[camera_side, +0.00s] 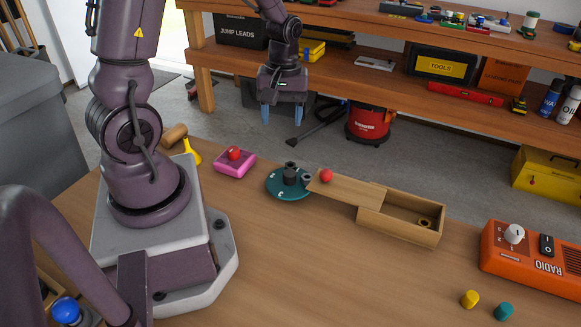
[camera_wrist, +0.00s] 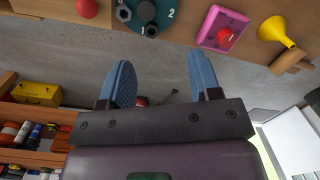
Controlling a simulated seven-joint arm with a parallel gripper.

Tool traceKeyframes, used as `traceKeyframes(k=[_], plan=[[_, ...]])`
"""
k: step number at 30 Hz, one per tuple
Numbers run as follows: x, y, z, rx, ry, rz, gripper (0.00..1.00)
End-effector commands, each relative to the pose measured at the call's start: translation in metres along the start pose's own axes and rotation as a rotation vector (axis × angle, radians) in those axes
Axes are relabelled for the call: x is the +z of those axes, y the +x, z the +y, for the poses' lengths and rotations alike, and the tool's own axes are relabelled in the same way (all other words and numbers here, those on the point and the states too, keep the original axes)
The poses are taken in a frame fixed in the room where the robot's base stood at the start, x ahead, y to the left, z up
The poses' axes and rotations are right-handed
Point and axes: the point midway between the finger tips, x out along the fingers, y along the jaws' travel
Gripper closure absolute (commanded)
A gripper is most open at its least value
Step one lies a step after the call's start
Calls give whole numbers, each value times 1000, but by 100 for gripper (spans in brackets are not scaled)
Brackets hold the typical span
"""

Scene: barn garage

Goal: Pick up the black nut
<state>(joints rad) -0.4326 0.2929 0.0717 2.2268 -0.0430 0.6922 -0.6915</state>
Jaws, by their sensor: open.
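A dark, nut-like piece (camera_side: 307,178) sits at the right edge of a teal dial disc (camera_side: 272,190) on the bench. The wrist view shows it as a dark hexagonal nut (camera_wrist: 124,13) beside the numbered teal disc. A black knob (camera_side: 291,175) stands on the disc, with another small dark round piece (camera_wrist: 150,31) at the disc's far edge. I cannot tell for sure which dark piece is the black nut. My gripper (camera_side: 281,116) hangs high beyond the bench's far edge, open and empty, its blue fingers (camera_wrist: 160,75) apart.
A wooden box (camera_side: 400,232) with a partly slid lid (camera_side: 348,188) and red knob holds a brass-coloured ring. The front middle bench is clear.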

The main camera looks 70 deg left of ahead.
Motion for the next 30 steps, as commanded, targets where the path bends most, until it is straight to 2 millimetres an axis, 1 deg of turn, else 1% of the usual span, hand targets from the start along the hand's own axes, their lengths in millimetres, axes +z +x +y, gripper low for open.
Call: traceKeyframes(k=[1,3,6,10,14,21,24,30], plan=[[-10,14,-1,-11,-113,-8,43],[-20,23,2,-6,-252,1,43],[-30,22,10,28,-394,29,43],[-33,20,13,53,-509,44,43],[-34,29,14,53,-546,43,43],[-35,74,15,51,-544,41,43],[-37,88,16,51,-544,41,43],[-38,100,17,55,-542,43,43]])
